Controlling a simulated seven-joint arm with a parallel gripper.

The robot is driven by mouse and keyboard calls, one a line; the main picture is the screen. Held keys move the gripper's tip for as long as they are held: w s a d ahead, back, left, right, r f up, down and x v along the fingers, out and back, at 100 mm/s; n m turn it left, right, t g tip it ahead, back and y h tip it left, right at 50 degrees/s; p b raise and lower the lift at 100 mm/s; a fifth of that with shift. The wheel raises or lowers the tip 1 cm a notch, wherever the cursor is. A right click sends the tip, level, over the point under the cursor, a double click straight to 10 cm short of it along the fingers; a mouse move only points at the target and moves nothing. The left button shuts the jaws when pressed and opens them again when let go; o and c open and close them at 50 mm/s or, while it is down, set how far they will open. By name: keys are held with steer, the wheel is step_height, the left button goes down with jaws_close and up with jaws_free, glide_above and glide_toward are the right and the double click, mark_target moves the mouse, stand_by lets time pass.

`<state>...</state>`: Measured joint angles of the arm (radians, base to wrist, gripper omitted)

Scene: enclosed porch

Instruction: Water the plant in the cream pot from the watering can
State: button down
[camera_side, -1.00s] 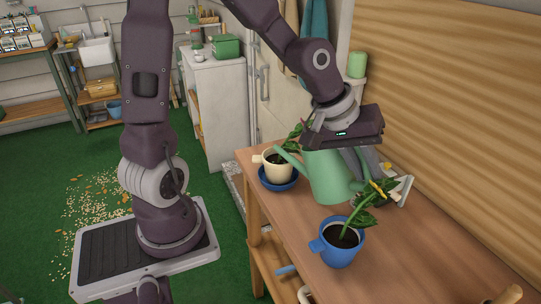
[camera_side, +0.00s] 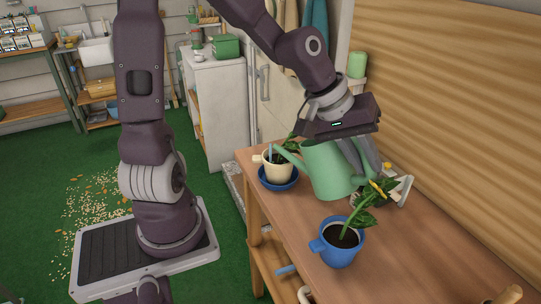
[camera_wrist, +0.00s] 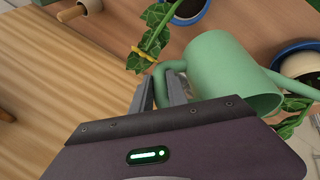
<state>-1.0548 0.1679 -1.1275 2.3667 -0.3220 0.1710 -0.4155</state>
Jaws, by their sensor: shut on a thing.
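The green watering can (camera_side: 325,172) is held by its handle in my gripper (camera_side: 366,172), above the wooden table. In the wrist view my gripper's fingers (camera_wrist: 160,92) close around the handle beside the can body (camera_wrist: 215,65). The can leans left, its spout reaching to the cream pot (camera_side: 279,167). A short grey-blue streak shows by the spout tip over the pot's soil; I cannot tell for sure that it is water. The cream pot holds a leafy plant (camera_side: 291,142), partly hidden by the can and arm, and stands on a blue saucer (camera_side: 279,185).
A blue pot (camera_side: 338,252) with a leaning plant stands in front of the can. A yellow clip (camera_side: 377,188) sits on its stem. A pale-handled tool (camera_side: 402,191) lies at right, partly hidden. A corrugated wall rises behind.

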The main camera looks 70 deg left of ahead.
mark_target(366, 176)
steer(key=shift+d+f, duration=0.25)
steer(key=shift+f, duration=0.25)
steer(key=shift+w+d+f+y, duration=0.1)
steer(key=shift+f+y, duration=0.15)
steer(key=shift+f, duration=0.1)
steer(key=shift+w+d+f+y, duration=0.1)
steer(key=shift+f+y, duration=0.15)
steer(key=shift+f, duration=0.1)
steer(key=shift+a+f+g, duration=0.1)
steer(key=shift+f+g, duration=0.2)
steer(key=shift+d+f+m+y, duration=0.15)
steer(key=shift+f+y, duration=0.15)
steer(key=shift+f, duration=0.35)
steer(key=shift+d+f+m+y, duration=0.15)
steer(key=shift+f+y, duration=0.15)
steer(key=shift+f, duration=0.3)
steer(key=shift+a, duration=0.1)
